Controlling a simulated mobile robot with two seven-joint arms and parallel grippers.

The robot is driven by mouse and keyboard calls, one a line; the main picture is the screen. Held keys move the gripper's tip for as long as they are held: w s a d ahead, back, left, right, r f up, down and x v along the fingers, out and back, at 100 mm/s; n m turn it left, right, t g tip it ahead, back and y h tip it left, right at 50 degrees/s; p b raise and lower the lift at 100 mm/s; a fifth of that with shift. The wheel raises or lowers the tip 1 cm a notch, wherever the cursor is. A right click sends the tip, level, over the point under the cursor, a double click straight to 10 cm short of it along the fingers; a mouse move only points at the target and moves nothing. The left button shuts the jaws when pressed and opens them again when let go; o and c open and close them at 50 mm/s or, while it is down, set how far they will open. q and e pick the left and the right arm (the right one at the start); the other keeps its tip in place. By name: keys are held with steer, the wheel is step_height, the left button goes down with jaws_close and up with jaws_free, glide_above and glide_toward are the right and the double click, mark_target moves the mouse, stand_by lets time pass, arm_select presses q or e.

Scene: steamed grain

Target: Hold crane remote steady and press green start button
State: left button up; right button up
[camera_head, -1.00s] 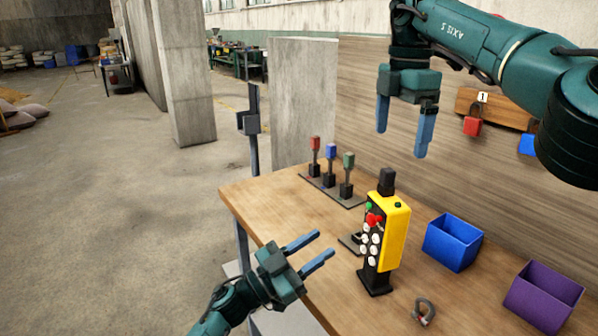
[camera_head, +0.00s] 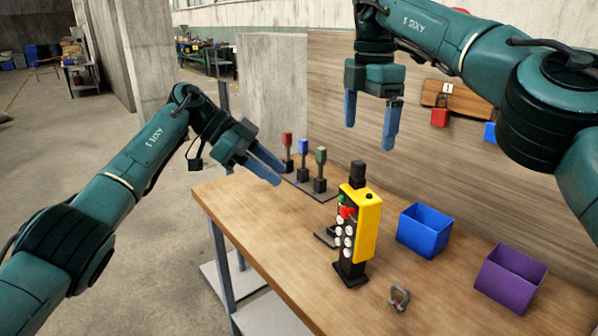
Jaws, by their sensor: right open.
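The crane remote (camera_head: 366,226) stands upright on the wooden table, a yellow body with a black face turned to the left. Its green start button (camera_head: 341,199) sits near the top of the face, above a red button (camera_head: 347,212) and several white ones. My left gripper (camera_head: 274,172) is above the table's left part, left of the remote and apart from it; one finger largely covers the other, so its opening is unclear. My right gripper (camera_head: 369,126) is open and empty, pointing down above and behind the remote, not touching it.
Three levers with red, blue and green (camera_head: 320,157) tops stand on a plate behind the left gripper. A blue bin (camera_head: 424,232) and a purple bin (camera_head: 510,279) stand right of the remote. A metal shackle (camera_head: 398,298) lies in front. The table's front left (camera_head: 262,232) is clear.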

mark_target(361, 192)
step_height(361, 192, down, 13)
steer(key=shift+f, duration=0.1)
stand_by(0.4)
steer(key=shift+c, duration=0.2)
steer(key=c, duration=1.3)
arm_select(q)
jaws_close()
arm_select(e)
steer(key=shift+c, duration=0.2)
stand_by(0.7)
